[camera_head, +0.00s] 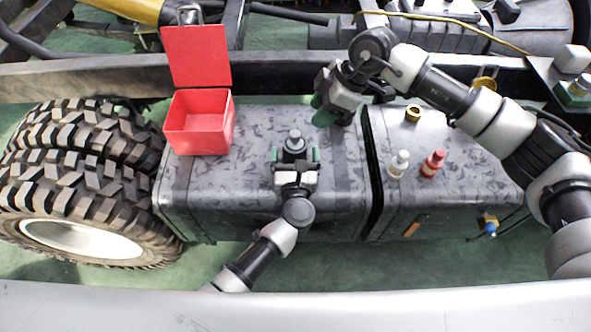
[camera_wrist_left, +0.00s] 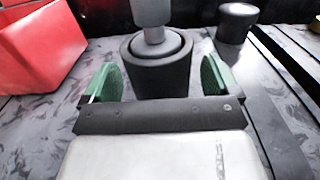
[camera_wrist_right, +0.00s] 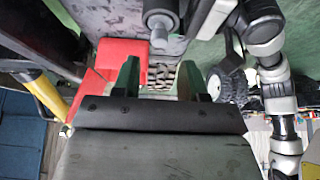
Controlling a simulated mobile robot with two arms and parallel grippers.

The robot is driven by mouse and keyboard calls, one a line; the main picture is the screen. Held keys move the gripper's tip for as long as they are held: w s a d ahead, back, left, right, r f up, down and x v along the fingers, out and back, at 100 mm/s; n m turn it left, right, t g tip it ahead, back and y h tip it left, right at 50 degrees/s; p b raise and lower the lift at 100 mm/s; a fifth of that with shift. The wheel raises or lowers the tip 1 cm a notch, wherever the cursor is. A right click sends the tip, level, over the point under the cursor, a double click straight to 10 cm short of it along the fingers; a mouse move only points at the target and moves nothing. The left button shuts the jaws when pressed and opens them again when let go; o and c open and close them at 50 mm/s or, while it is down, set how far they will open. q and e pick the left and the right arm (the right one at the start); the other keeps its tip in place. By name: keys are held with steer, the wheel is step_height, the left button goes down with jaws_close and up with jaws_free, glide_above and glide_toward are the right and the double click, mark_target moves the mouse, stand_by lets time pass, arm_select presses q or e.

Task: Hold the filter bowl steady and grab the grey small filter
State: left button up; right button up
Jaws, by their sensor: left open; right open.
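The filter bowl, a black round cup (camera_head: 294,152), stands upright on the grey tank. The grey small filter (camera_head: 295,136) sits upright in it; its shaft also shows in the left wrist view (camera_wrist_left: 153,14). My left gripper (camera_head: 295,158) is open, with its green fingers on either side of the bowl (camera_wrist_left: 158,70) and gaps showing beside it. My right gripper (camera_head: 322,110) is open and empty, above the tank behind and right of the filter. In the right wrist view the grey filter (camera_wrist_right: 160,18) shows at the top, beyond the fingertips.
An open red box (camera_head: 200,138) with its lid raised stands on the tank to the left. White (camera_head: 398,164) and red (camera_head: 432,163) fittings are on the right-hand tank. A large tyre (camera_head: 85,180) is at left.

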arm_select(q)
steer(key=shift+w, duration=0.95)
